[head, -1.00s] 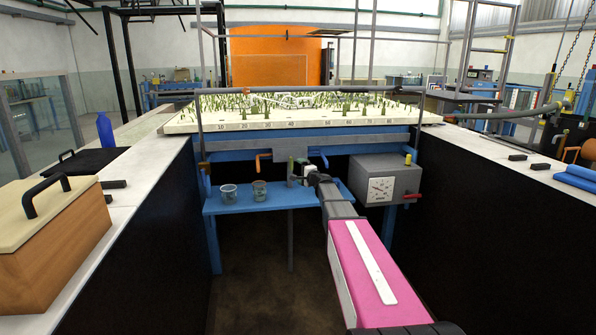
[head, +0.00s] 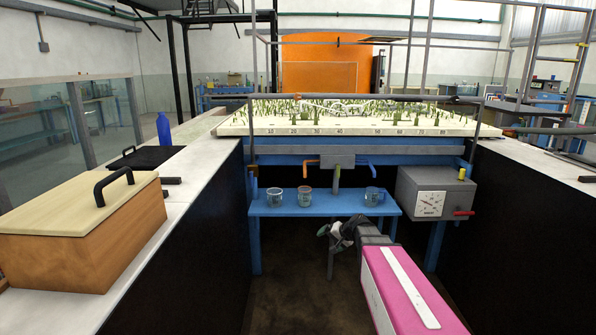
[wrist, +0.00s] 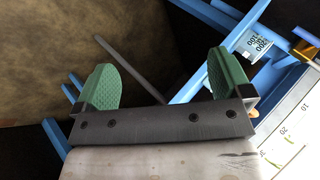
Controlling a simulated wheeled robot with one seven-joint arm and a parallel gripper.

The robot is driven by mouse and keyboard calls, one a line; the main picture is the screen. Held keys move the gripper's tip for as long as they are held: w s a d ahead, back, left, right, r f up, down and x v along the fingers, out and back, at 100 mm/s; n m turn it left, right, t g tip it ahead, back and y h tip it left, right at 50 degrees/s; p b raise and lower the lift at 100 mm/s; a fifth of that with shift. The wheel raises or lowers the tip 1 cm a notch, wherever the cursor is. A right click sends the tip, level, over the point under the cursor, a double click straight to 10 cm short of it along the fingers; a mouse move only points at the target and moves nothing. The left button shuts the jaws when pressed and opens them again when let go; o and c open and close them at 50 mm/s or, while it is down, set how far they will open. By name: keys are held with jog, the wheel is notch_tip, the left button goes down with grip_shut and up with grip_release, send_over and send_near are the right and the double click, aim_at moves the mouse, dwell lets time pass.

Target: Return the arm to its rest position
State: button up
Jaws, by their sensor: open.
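My gripper (head: 333,236) is open and empty in the head view, low in front of the blue shelf (head: 325,207) and a little below its front edge. My grey and pink arm runs from it to the bottom right. In the wrist view my gripper (wrist: 163,78) shows two green ribbed pads standing wide apart with nothing between them. Beyond them are dark floor, blue frame parts and a grey bar.
Three glass beakers, left (head: 275,197), middle (head: 304,196) and right (head: 373,196), stand on the shelf. A grey gauge box (head: 434,193) is at its right. A wooden box (head: 85,230) sits on the left counter. The floor (head: 300,295) between the black walls is clear.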

jog(key=s+d+f+n+g+h, duration=0.1)
jog(key=s+f+g+h, duration=0.1)
jog(key=s, duration=0.5)
jog(key=s+d+f+n+g+h, duration=0.1)
jog(key=s+d+f+g+h, duration=0.1)
jog(key=s, duration=0.5)
jog(key=s+d+f+n+g+h, duration=0.1)
jog(key=s+d+f+g+h, duration=0.1)
jog(key=s, duration=0.6)
jog(key=shift+d+f+h, duration=0.2)
jog(key=shift+d+h, duration=0.05)
jog(key=shift+h, duration=0.25)
jog(key=shift+s, duration=0.1)
